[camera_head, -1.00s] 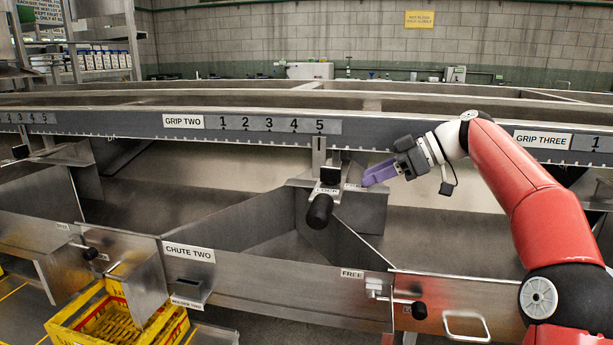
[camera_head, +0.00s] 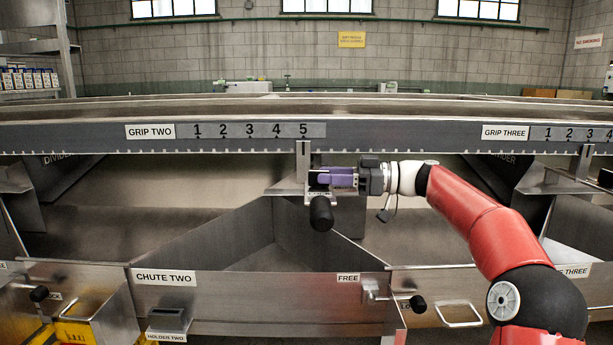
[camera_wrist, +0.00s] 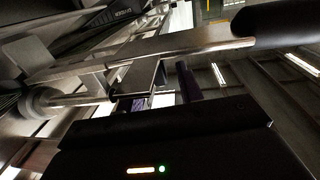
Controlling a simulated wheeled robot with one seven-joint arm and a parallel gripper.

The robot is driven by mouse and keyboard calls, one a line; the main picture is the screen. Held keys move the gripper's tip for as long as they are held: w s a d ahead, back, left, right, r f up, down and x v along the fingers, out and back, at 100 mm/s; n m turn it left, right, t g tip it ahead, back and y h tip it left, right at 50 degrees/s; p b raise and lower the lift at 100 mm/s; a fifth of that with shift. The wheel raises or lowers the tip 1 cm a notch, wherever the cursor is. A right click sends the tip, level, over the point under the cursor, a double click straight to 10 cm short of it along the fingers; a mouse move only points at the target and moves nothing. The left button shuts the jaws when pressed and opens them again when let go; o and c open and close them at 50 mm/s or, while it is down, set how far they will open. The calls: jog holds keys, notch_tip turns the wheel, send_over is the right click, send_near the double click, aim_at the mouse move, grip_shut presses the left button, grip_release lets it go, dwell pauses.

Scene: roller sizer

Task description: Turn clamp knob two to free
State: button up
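Clamp knob two (camera_head: 321,213) is a black cylinder hanging below the grip two rail, under the number 5. It sits in front of a metal bracket with a label that seems to read LOCK, partly covered. A black block (camera_head: 317,180) is just above the knob. My gripper (camera_head: 332,178) reaches in from the right, its purple fingers at the block's right side. Contact cannot be told. In the wrist view a dark cylinder (camera_wrist: 285,25), probably the knob, is at upper right. The purple fingers (camera_wrist: 165,92) look apart, with a gap between them.
The CHUTE TWO panel (camera_head: 235,290) runs below. Slanted metal chute walls (camera_head: 240,235) stand below and behind the knob. A long rail (camera_head: 400,136) runs above.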

aim_at(310, 171)
jog(key=shift+w+a, duration=0.15)
jog(key=shift+a, duration=1.05)
jog(key=shift+w+a, duration=0.15)
jog(key=shift+a, duration=1)
jog(key=shift+c, duration=0.3)
jog(key=shift+p, duration=0.35)
grip_shut()
